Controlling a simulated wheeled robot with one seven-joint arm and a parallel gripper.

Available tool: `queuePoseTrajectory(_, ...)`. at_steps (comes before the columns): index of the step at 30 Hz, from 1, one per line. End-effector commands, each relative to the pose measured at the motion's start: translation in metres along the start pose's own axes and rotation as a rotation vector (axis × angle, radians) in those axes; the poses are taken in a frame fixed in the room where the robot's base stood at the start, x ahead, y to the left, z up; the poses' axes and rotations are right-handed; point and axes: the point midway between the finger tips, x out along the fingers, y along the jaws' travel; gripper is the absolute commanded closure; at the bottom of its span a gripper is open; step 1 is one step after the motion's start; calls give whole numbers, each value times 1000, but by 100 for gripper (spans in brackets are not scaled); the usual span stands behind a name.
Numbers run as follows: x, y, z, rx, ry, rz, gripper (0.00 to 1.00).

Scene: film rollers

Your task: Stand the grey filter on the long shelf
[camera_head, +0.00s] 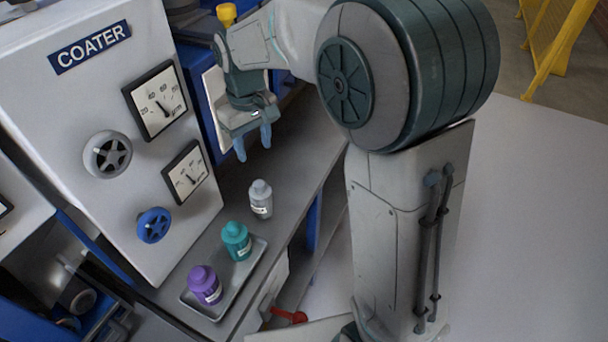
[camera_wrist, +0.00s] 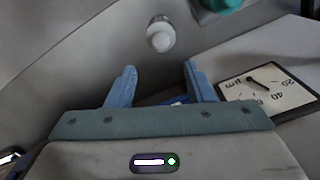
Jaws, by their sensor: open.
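The grey filter (camera_head: 260,198) is a small bottle-shaped piece with a pale cap and a label. It stands upright on the long grey ledge (camera_head: 300,150) along the front of the coater; I cannot tell whether this ledge is the long shelf. In the wrist view the grey filter (camera_wrist: 161,36) shows from its cap end, beyond the fingertips. My gripper (camera_head: 253,142) is above and behind the filter in the head view, with its blue fingers pointing down. It is open and empty, apart from the filter. The wrist view also shows the open fingers (camera_wrist: 159,70).
A teal bottle (camera_head: 236,241) and a purple bottle (camera_head: 205,286) stand in a shallow grey tray (camera_head: 255,262) left of the filter. The coater panel (camera_head: 80,110), with gauges and a protruding blue handwheel (camera_head: 154,226), rises beside the ledge. The ledge right of the filter looks clear.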

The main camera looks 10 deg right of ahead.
Motion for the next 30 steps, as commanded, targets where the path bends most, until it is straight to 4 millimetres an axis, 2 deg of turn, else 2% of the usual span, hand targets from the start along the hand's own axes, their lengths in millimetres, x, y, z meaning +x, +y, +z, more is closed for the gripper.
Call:
queuePoseTrajectory(5, -12, 12, 31, 65, 34, 12, 52)
queuePoseTrajectory(9, -24, 25, 82, 169, 85, 30, 52)
queuePoseTrajectory(13, -27, 31, 131, 270, 135, 44, 52)
queuePoseTrajectory(18, -20, 32, 188, 394, 197, 59, 52)
queuePoseTrajectory(21, -13, 30, 212, 448, 225, 64, 52)
queuePoseTrajectory(24, -8, 27, 227, 484, 244, 68, 52)
queuePoseTrajectory(30, -3, 25, 236, 509, 255, 69, 52)
